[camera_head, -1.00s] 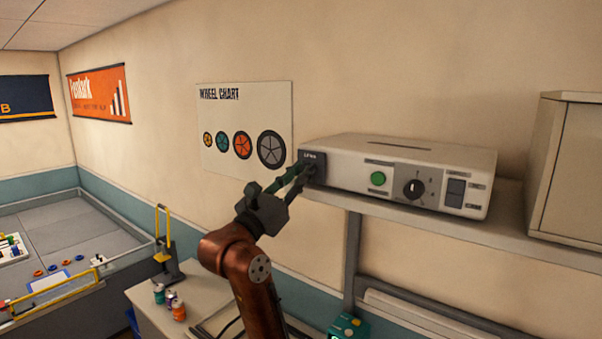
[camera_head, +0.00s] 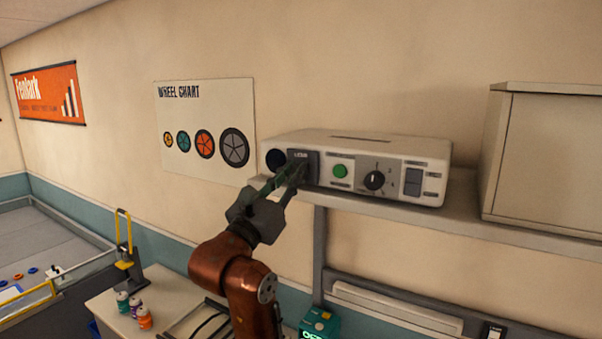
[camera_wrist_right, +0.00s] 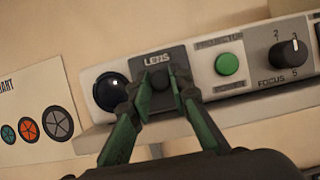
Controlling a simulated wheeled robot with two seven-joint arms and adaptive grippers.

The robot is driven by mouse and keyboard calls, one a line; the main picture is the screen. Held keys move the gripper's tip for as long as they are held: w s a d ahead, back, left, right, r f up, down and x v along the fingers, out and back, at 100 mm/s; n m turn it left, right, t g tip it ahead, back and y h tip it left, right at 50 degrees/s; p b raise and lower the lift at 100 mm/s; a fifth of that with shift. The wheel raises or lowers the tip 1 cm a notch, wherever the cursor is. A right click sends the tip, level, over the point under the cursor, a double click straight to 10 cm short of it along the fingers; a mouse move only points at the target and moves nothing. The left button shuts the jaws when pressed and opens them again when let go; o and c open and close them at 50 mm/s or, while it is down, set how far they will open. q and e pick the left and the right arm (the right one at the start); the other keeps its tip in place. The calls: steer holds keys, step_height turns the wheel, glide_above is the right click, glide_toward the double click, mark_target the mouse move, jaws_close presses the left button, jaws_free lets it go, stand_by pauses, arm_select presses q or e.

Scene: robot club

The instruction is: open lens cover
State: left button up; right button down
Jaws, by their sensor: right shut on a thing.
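The projector (camera_head: 386,151) is a long white box on a wall shelf. Its dark grey lens cover (camera_head: 312,158), marked LENS, sits on the front between the dark round lens (camera_head: 274,160) and the green button (camera_head: 340,171). The cover (camera_wrist_right: 178,63) and the bare lens (camera_wrist_right: 110,92) also show in the right wrist view. My right gripper (camera_head: 296,174) is at the cover; in the wrist view its green fingers (camera_wrist_right: 158,92) are shut on the cover's small dark knob, which they partly hide. My left gripper is not in view.
The front also carries a focus dial (camera_head: 375,180) and a rocker switch (camera_head: 413,181). A beige cabinet (camera_head: 545,160) stands at the shelf's right end. The wheel chart (camera_head: 206,125) hangs on the wall to the left. Small bottles (camera_head: 134,309) stand on a lower table.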

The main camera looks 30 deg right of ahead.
steer(key=shift+w+a, duration=0.1)
steer(key=c, duration=1.8)
jaws_free()
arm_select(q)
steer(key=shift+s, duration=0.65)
arm_select(e)
steer(key=v, duration=1.2)
steer(key=shift+f, duration=0.1)
